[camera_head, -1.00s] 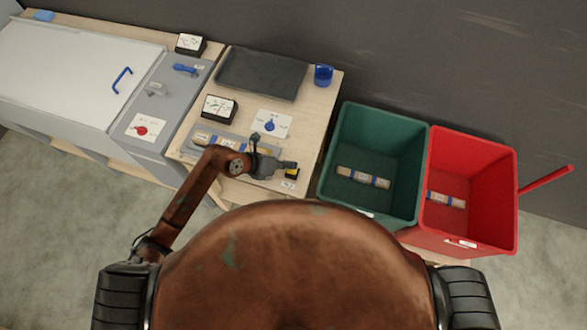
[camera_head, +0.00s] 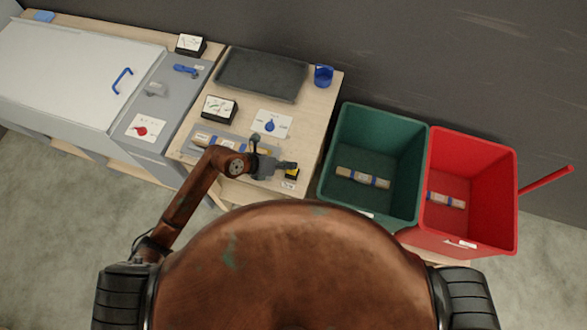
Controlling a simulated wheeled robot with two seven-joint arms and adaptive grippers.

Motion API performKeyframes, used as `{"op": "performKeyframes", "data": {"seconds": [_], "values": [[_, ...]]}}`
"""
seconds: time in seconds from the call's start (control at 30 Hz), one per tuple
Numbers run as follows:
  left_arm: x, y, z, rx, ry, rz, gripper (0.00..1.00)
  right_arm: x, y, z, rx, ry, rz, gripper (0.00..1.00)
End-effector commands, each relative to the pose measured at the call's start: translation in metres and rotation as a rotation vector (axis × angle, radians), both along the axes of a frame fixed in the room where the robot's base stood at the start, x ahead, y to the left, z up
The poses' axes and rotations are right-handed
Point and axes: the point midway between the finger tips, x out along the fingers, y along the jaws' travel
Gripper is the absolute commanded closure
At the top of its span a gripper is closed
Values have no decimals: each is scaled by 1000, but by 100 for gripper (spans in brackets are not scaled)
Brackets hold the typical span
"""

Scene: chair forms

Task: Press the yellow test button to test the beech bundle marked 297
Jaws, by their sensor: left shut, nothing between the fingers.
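The yellow test button (camera_head: 292,172) sits on a small black box near the front right corner of the wooden bench. My left gripper (camera_head: 291,166) is shut and empty, with its fingertips at the button; whether they touch it I cannot tell. A beech bundle (camera_head: 203,139) with blue bands lies on the grey test plate (camera_head: 192,150) at the bench front. My left arm and gripper hide part of the plate and bundle. Its number is too small to read. My right gripper is out of view.
A meter (camera_head: 219,109) and a blue selector knob (camera_head: 270,126) stand behind the plate. The green bin (camera_head: 338,190) and red bin (camera_head: 493,235) on the right each hold a bundle.

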Motion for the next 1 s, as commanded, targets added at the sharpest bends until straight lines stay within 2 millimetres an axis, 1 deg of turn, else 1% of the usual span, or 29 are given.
{"op": "performKeyframes", "data": {"seconds": [0.37, 1.0], "values": [[1, 0, -8, 1, 0, 1, 100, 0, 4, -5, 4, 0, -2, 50], [1, 0, -11, 0, 0, 0, 100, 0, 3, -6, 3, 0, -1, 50]]}}
